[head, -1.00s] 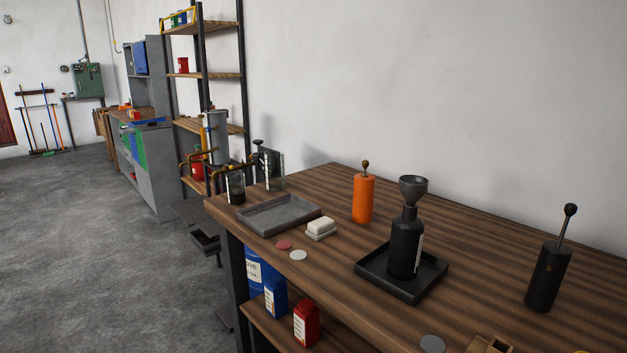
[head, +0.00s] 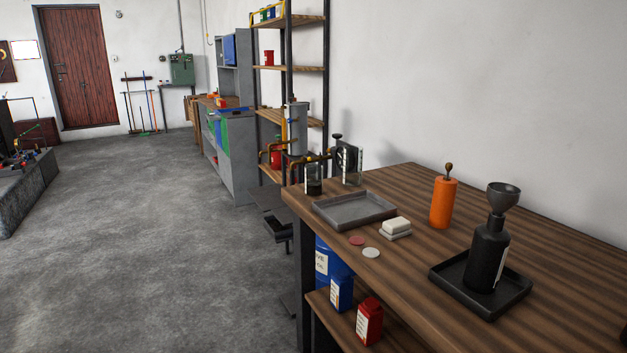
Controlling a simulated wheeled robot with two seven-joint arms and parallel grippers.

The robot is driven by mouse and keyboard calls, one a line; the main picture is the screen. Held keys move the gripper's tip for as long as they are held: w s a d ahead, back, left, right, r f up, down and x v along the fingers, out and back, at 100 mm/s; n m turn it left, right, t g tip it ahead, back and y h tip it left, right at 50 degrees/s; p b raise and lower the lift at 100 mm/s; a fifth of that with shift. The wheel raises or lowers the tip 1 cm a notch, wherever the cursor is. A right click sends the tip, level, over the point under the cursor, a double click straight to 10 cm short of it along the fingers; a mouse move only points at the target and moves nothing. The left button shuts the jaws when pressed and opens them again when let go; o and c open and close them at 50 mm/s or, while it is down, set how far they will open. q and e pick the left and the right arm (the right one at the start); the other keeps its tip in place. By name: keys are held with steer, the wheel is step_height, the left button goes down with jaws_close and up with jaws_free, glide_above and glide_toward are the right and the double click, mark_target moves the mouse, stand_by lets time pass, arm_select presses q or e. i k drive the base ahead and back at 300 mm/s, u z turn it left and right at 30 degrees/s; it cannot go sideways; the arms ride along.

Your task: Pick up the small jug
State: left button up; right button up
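I cannot pick out a small jug for certain. Two small clear vessels stand near the far left end of the wooden workbench (head: 560,255): one with dark contents (head: 314,186) and a taller one (head: 351,177) to its right. Whether either has a handle or spout is too small to tell. A black bottle (head: 488,255) with a grey funnel (head: 504,195) in its top stands upright in a black tray (head: 452,281). Neither of my grippers is in view.
A grey tray (head: 352,211), a white block on a dish (head: 396,227), red (head: 357,240) and pale (head: 371,252) discs and an orange cylinder (head: 443,203) are on the bench. Shelving (head: 290,70) stands behind. Open grey floor (head: 180,250) lies left.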

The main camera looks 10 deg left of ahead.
mark_target(314, 172)
steer(key=u, duration=1.75)
steer(key=i, duration=2.1)
steer(key=z, duration=1.2)
